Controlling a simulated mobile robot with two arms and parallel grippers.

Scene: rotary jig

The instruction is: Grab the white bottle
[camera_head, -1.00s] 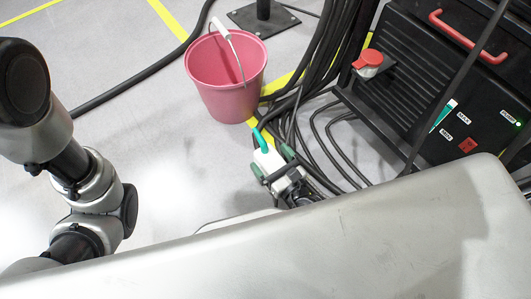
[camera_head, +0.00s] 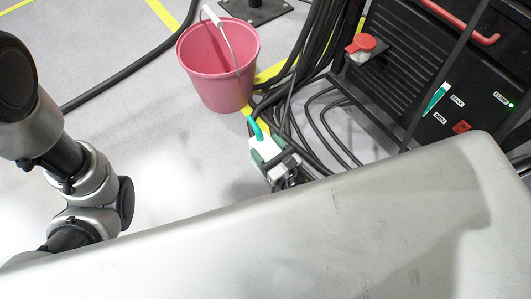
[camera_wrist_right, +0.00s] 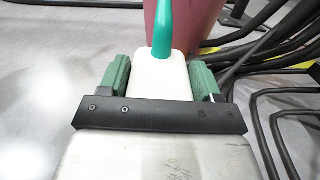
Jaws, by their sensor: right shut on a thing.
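The white bottle (camera_head: 266,150) with a teal neck is near the middle of the head view, close to the floor in front of the pink bucket. My right gripper (camera_head: 268,160) is around its body, with green finger pads on both sides. In the right wrist view the bottle (camera_wrist_right: 162,77) stands between the two pads of the gripper (camera_wrist_right: 162,80), which is shut on it. The bottle's lower part is hidden by the gripper. My left arm shows at the left of the head view, but its gripper is out of view.
A pink bucket (camera_head: 220,70) with a white-gripped handle stands just behind the bottle. Black cables (camera_head: 300,85) run close on the right, beside a black machine (camera_head: 440,70) with a red handle. Grey floor at the left is mostly clear.

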